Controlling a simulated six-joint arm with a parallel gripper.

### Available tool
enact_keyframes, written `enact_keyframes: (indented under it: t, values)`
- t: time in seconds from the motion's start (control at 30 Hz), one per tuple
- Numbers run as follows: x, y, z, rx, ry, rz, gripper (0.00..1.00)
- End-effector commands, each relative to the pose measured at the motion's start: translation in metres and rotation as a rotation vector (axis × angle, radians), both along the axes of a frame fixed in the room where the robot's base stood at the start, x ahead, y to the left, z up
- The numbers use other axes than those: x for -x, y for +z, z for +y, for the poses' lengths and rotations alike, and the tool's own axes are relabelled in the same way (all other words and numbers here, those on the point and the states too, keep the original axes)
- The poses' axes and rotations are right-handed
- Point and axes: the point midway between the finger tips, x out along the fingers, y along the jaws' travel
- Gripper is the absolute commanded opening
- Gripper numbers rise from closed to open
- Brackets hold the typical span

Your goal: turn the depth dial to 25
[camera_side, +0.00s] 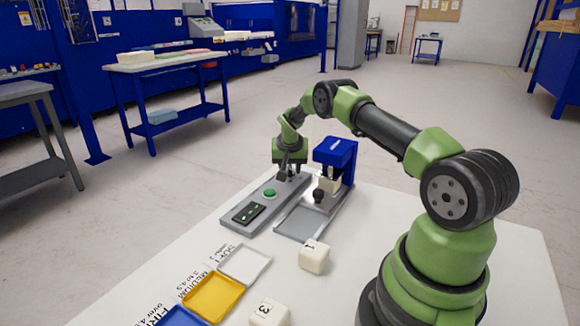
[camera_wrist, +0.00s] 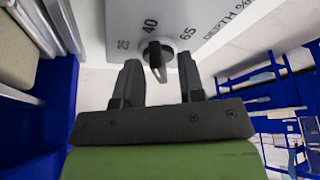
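The depth dial (camera_wrist: 157,54) shows in the wrist view on a light panel printed 25, 40 and 65 and the word DEPTH. Its dark knob has a bar handle; the upper end lies nearest the 40, though the pointer mark is hard to make out. My gripper (camera_wrist: 158,64) is open, with one finger to the left and one to the right of the knob, and gaps show on both sides. In the side view my gripper (camera_side: 289,175) points down over the far end of the grey control panel (camera_side: 238,226) and hides the dial.
A blue press (camera_side: 337,152) stands close right of my gripper, with a pale block (camera_side: 329,185) in it. The panel carries a green button (camera_side: 269,192) and a dark display (camera_side: 248,212). Numbered blocks (camera_side: 314,257) and white, yellow (camera_side: 213,295) and blue trays lie nearer the camera.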

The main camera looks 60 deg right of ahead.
Motion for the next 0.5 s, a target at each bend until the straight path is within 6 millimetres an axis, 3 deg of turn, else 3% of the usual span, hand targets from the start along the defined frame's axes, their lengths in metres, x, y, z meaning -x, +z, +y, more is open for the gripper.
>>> enact_keyframes:
  t: [0.23,0.4,0.5]
  values:
    - [0.0001,-0.0004,-0.0002,0.0,0.0,0.0,0.36]
    - [0.0,-0.0001,-0.0002,0.0,0.0,0.0,0.0]
    - [-0.0002,-0.0001,-0.0001,0.0,0.0,0.0,0.0]
